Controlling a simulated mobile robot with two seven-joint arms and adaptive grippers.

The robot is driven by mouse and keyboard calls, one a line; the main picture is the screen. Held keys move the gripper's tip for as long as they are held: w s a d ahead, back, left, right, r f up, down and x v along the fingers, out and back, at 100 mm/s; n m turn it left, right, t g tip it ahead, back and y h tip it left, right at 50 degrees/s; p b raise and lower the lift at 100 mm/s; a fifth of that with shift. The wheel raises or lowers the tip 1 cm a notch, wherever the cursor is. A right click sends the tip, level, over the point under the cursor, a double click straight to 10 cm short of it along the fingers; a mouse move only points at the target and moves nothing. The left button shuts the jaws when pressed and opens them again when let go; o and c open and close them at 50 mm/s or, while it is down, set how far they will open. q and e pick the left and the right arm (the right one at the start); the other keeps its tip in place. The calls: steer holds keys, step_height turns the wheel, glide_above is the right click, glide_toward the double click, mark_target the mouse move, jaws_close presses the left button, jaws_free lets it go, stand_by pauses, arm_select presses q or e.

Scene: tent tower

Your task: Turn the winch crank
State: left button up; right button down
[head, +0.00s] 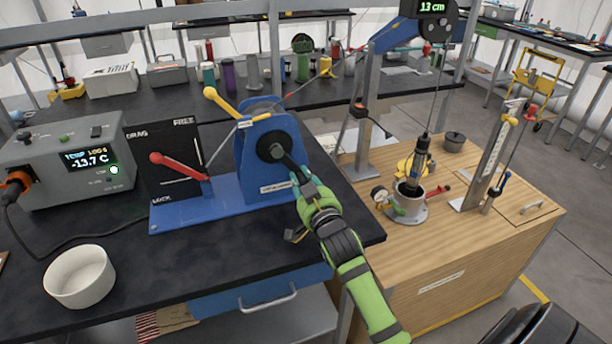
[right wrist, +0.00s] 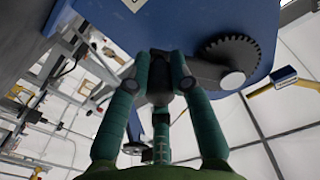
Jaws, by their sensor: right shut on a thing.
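The blue winch (head: 243,160) stands on a blue base plate on the dark bench. Its crank (head: 285,160) is a short black arm running from the round hub down and to the right. My right gripper (head: 301,182), on a green arm, is at the crank's outer end and shut on its handle, partly hiding it. In the right wrist view the green fingers (right wrist: 160,78) close around the dark handle below the blue winch body (right wrist: 195,22), with a dark toothed wheel (right wrist: 230,58) at the right. My left gripper is not in view.
A drag panel (head: 150,190) with a red lever stands left of the winch; a yellow lever rises behind. A cable runs over a blue boom (head: 395,35) reading 13 cm, to a probe (head: 416,165) at a metal collar on the wooden platform. A white bowl (head: 80,278) sits front left.

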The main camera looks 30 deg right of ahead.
steer(key=m, duration=0.1)
steer(key=a+m, duration=0.1)
steer(key=a+f+m, duration=0.1)
steer(key=shift+w+f, duration=0.1)
steer(key=shift+w, duration=0.15)
steer(key=c, duration=1.1)
jaws_free()
steer(key=shift+d, duration=0.1)
steer(key=v, duration=1.2)
